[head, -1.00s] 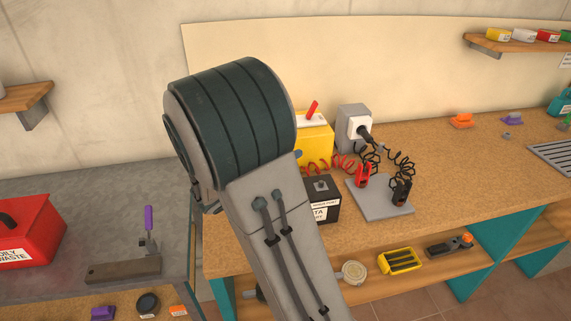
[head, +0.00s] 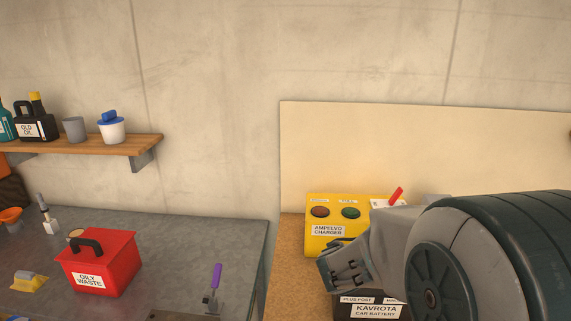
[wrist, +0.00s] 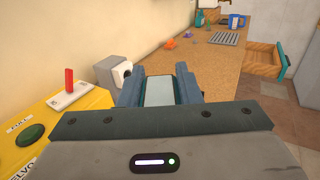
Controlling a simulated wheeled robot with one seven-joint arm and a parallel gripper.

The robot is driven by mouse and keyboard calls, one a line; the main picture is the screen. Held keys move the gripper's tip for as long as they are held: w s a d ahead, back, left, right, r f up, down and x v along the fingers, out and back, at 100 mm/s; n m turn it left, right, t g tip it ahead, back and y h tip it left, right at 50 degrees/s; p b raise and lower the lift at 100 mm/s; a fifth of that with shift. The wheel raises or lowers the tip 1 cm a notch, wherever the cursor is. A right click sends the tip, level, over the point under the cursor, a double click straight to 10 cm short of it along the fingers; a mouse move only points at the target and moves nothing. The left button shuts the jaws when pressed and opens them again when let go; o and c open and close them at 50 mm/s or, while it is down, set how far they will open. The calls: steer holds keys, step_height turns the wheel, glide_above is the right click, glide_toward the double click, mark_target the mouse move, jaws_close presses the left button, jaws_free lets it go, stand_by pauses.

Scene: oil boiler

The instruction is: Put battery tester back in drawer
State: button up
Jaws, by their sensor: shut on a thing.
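My gripper (wrist: 159,86) shows in the wrist view with its two blue-grey fingers closed on a pale grey block, which I take to be the battery tester (wrist: 159,93). Only its near face shows; the rest is hidden by the fingers and the gripper body. An open wooden drawer (wrist: 279,53) with a teal edge juts out at the far right of the wrist view, well beyond my gripper.
The yellow charger (head: 328,238) and a car battery (head: 372,308) stand by my arm. A grey socket box (wrist: 113,72) is left of my fingers. A red oily waste box (head: 98,265) sits on the grey bench (head: 180,235).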

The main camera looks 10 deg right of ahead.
steer(key=w+a+f+n+t+y, duration=0.6)
steer(key=w+a+f, duration=0.2)
steer(key=a, duration=0.3)
steer(key=w+a+f+n+t+y, duration=0.5)
steer(key=w+a+f, duration=0.4)
steer(key=a, duration=0.3)
steer(key=shift+f+n+t+y, duration=0.4)
steer(key=shift+f+t+y, duration=0.2)
steer(key=shift+f+t, duration=0.25)
